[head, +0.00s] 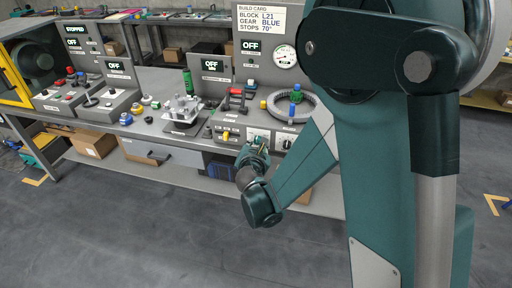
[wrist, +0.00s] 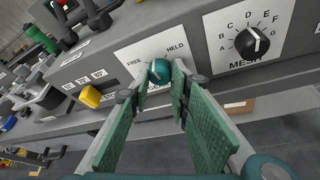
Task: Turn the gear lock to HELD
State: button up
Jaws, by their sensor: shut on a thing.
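The gear lock is a round teal knob (wrist: 159,71) on a white plate (wrist: 143,55) marked FREE on the left and HELD on the right. A small pale mark shows on the knob, but I cannot tell clearly which word it points at. My gripper (wrist: 158,86) is shut on the knob, with one green-padded finger on each side. In the head view my gripper (head: 257,148) is at the bench's front panel, and it hides the knob there.
Right of the lock is the black MESH dial (wrist: 251,43) with letters around it. A yellow knob (wrist: 91,96) sits to the left by degree labels. A grey ring (head: 291,106) with coloured pegs stands on the bench above. The floor in front is clear.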

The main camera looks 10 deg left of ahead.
jog(key=m, duration=0.1)
jog(key=m+y+b, duration=0.1)
jog(key=shift+d+f+m+y, duration=0.15)
jog(key=shift+m+y, duration=0.15)
jog(key=m+y, duration=0.1)
jog(key=m+t, duration=0.1)
jog(key=m, duration=0.1)
jog(key=shift+m+t+y, duration=0.3)
jog(key=shift+y, duration=0.1)
jog(key=shift+m, duration=0.3)
jog(key=o, duration=0.9)
